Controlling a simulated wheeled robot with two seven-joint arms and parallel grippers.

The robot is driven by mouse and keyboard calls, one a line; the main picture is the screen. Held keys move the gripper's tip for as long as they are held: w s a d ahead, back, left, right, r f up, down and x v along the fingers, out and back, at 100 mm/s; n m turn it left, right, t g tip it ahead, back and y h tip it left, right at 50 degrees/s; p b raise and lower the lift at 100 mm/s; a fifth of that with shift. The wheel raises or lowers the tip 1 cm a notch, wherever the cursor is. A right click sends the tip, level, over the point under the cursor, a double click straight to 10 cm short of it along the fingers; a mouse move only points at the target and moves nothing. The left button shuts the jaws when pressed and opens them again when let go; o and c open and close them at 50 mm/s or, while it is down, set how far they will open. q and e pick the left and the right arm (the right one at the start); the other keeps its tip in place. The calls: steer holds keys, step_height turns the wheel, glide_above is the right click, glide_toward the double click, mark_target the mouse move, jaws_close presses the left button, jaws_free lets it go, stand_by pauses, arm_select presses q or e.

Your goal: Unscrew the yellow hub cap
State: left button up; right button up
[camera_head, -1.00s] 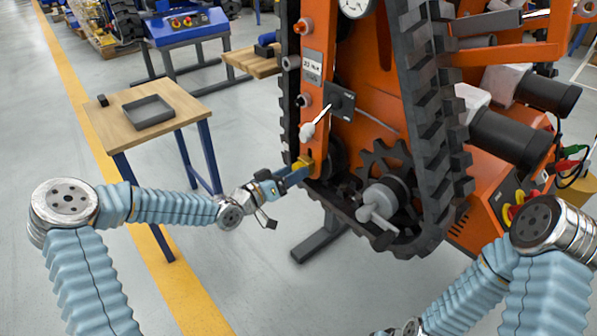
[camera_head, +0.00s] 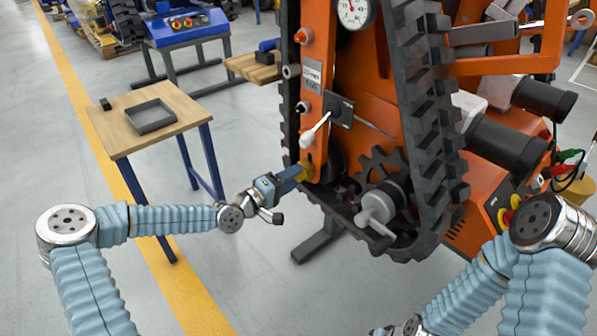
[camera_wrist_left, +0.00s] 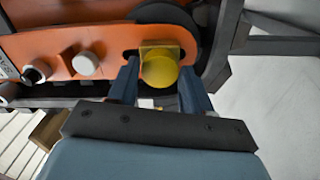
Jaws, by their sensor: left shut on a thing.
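The yellow hub cap (camera_wrist_left: 160,70) sits at the lower end of the orange side plate in the left wrist view, with a yellow block just behind it. It also shows in the head view (camera_head: 305,170), partly hidden by my gripper. My left gripper (camera_head: 300,173) reaches it from the left. In the left wrist view its two blue fingers (camera_wrist_left: 158,82) stand on either side of the cap, shut on it. The cap is still at the plate. My right arm shows at the lower right of the head view, but its gripper jaws cannot be made out.
The orange tracked carrier (camera_head: 318,75) has a black rubber track, a toothed sprocket (camera_head: 383,170) and a white-handled lever (camera_head: 316,130) close to the cap. A wooden table (camera_head: 185,125) with a grey tray (camera_head: 150,116) stands at the left. Open floor lies between.

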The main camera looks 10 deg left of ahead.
arm_select(q)
steer(key=n, duration=1)
steer(key=n+p, duration=0.2)
steer(key=n, duration=0.7)
steer(key=shift+n+p, duration=0.3)
steer(key=shift+p, duration=0.1)
